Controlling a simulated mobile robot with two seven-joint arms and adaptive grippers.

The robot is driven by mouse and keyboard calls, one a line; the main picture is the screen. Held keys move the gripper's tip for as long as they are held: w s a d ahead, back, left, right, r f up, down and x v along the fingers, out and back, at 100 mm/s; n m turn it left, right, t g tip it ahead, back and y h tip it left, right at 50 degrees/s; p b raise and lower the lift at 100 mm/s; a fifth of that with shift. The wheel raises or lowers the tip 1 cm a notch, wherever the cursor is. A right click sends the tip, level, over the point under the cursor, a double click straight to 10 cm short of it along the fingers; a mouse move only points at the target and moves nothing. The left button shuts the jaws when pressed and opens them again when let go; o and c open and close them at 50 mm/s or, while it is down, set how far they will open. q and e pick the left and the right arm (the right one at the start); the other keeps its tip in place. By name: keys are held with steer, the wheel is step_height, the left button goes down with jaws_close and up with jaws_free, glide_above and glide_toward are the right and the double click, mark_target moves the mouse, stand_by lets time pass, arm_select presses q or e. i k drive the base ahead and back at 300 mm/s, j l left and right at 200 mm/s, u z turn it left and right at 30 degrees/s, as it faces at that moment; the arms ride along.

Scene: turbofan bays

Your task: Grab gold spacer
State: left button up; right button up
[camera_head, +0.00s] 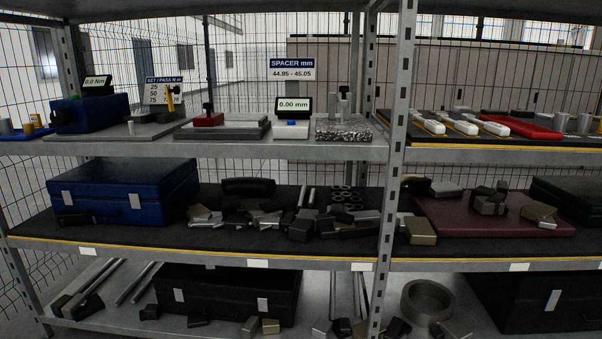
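No part that I can surely name as the gold spacer stands out. A small gold-coloured cylinder (28,129) stands on a blue mat (14,137) at the far left of the top shelf. It is too small to tell if it is a spacer. A tan-gold block (420,231) lies on the middle shelf just right of the upright. A sign reading SPACER mm 44.95 - 45.05 (292,69) hangs above a gauge display (293,104) showing 0.00 mm. Neither of my grippers is in view.
A metal upright (394,170) divides the shelves. A blue case (122,190) and many loose dark and grey parts crowd the middle shelf. A dark case (228,290) and a metal ring (427,302) stand on the bottom shelf. Wire mesh closes the back.

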mark_target(29, 128)
steer(key=u, duration=1.4)
steer(key=z, duration=0.35)
steer(key=i+j+z, duration=0.1)
steer(key=j+z, duration=0.25)
steer(key=i+j+z, duration=0.1)
steer(key=z, duration=0.3)
steer(key=j+z, duration=0.55)
steer(key=j, duration=0.35)
steer(key=k+j+z, duration=0.2)
steer(key=j, duration=0.4)
steer(key=i, duration=0.1)
